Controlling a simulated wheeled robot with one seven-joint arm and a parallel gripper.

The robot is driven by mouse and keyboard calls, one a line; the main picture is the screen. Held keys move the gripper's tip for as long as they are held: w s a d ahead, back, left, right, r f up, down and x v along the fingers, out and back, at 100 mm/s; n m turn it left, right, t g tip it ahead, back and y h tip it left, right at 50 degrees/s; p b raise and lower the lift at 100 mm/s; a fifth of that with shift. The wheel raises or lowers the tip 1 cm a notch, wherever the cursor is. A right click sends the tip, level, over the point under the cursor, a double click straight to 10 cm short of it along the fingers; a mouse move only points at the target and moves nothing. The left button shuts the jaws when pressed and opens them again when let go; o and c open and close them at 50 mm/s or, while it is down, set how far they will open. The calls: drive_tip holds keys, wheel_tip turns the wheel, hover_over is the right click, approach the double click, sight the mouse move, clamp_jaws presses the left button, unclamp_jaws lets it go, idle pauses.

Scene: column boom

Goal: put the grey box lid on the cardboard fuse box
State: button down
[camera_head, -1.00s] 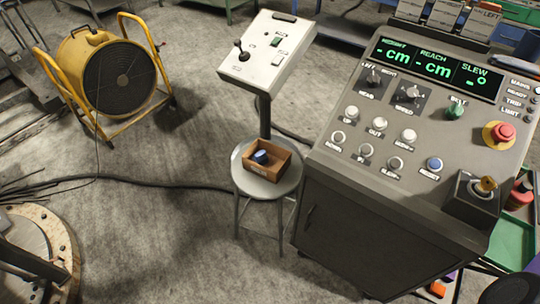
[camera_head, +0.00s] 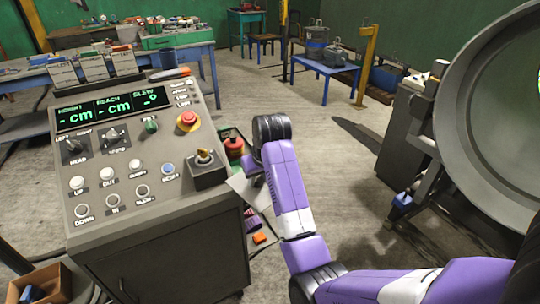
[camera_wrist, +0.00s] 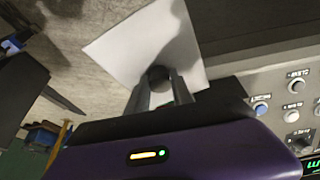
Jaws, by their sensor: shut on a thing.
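The grey box lid (camera_wrist: 145,45) is a flat, pale square plate with a dark round knob (camera_wrist: 158,73). In the wrist view my gripper (camera_wrist: 160,86) is shut on this knob, one finger at each side. In the head view a pale corner of the lid (camera_head: 240,186) shows right of the console, partly behind my purple arm. The cardboard fuse box (camera_head: 59,284) is at the bottom left of the head view, cut by the picture's edge. It is open-topped with something blue inside. The lid is apart from it, on the console's other side.
The grey control console (camera_head: 160,235) stands between the lid and the fuse box. A green tray (camera_head: 222,134) with a red item sits at its right side. A large round metal drum (camera_head: 490,110) is at the right.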

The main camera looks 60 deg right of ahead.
drive_tip(key=s+a+f+n+y, duration=0.1)
drive_tip(key=a+f, duration=0.4)
drive_tip(key=a, duration=0.6)
drive_tip(key=s+a+f+n, duration=0.2)
drive_tip(key=a+f+n, duration=0.1)
drive_tip(key=a, duration=0.7)
drive_tip(key=s+a+f+n+y, duration=0.1)
drive_tip(key=s+a+f+n, duration=0.1)
drive_tip(key=a+f, duration=0.4)
drive_tip(key=a, duration=0.5)
drive_tip(key=shift+a+f+n+t+y, duration=0.3)
drive_tip(key=shift+a, duration=0.05)
